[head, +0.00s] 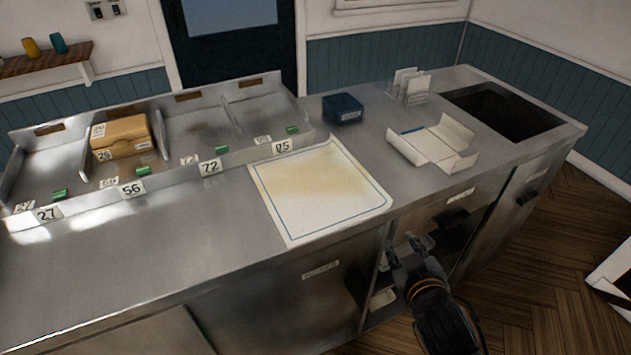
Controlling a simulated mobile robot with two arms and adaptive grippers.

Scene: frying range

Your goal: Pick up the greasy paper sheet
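The greasy paper sheet (318,190) lies flat on the steel counter, near its front edge. It is white with a blue border line and a yellowish stain across its upper part. One corner at the back appears slightly raised. My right gripper (410,245) is in front of the counter, to the right of and below the sheet in the picture, apart from it. Its two fingers are spread and nothing shows between them. My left gripper is not in the picture.
An unfolded white carton (432,146), a dark blue box (343,108) and a rack of white cards (410,86) stand right of the sheet. A dark sink opening (502,108) is far right. Numbered bays with a cardboard box (121,137) are left. The front-left counter is clear.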

